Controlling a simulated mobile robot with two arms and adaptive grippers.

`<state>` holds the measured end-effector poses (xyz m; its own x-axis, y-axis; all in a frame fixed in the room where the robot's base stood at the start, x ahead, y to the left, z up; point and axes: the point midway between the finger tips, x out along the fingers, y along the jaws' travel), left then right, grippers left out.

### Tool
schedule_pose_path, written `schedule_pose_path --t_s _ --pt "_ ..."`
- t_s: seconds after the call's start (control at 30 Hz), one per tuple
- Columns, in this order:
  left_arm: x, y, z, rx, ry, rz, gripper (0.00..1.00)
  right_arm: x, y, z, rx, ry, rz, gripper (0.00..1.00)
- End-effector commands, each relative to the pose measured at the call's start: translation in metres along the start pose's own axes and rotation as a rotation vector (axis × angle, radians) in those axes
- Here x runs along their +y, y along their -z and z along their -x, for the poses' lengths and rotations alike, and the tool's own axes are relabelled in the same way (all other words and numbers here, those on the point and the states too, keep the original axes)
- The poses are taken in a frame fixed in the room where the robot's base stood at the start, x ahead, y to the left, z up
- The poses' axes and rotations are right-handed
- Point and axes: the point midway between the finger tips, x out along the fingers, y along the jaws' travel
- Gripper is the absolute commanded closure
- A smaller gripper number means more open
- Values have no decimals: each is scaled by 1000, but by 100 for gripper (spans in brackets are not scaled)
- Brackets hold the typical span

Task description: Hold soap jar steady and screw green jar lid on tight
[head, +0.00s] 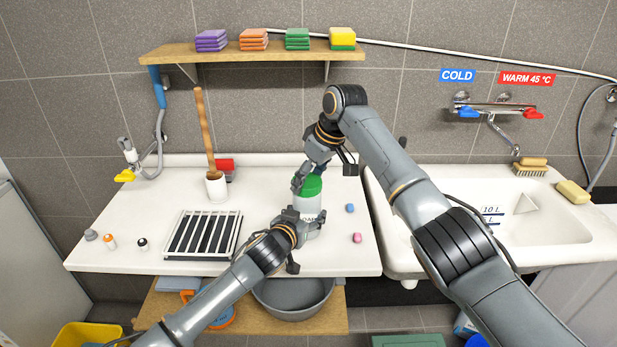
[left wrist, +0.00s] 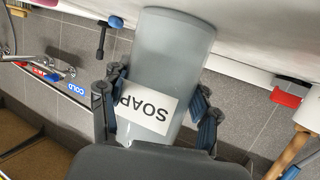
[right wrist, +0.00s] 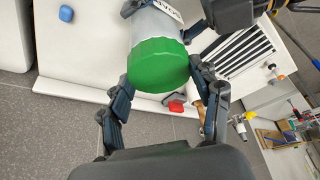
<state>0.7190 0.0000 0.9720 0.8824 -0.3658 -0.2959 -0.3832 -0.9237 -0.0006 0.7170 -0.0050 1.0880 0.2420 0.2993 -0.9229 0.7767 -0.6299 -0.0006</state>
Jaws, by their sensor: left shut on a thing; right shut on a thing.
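The soap jar (left wrist: 180,60) is a pale grey cylinder with a white SOAP label, standing on the white counter in the head view. My left gripper (head: 300,220) is shut on its body from the front; its fingers lie on both sides of the jar in the left wrist view. The green lid (right wrist: 158,63) sits on top of the jar, and also shows in the head view (head: 311,184). My right gripper (head: 308,174) comes from above and is shut on the lid, with one finger on each side. Whether the lid's thread is tight cannot be seen.
A shelf with sponges (head: 255,52) hangs above; the sink (head: 545,225) is at right.

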Motion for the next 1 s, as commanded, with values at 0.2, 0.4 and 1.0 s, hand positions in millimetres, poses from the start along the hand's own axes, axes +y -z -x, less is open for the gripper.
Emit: schedule_pose_path --t_s 0.2,0.4,1.0 --pt "1 -1 0 -1 -1 0 75 1 -2 -2 -4 -2 -2 31" --pt "0 -1 0 -1 -1 0 75 1 -2 -2 -3 -2 -2 10" --pt "0 -1 0 -2 0 0 75 0 -1 -1 -2 -7 -15 0"
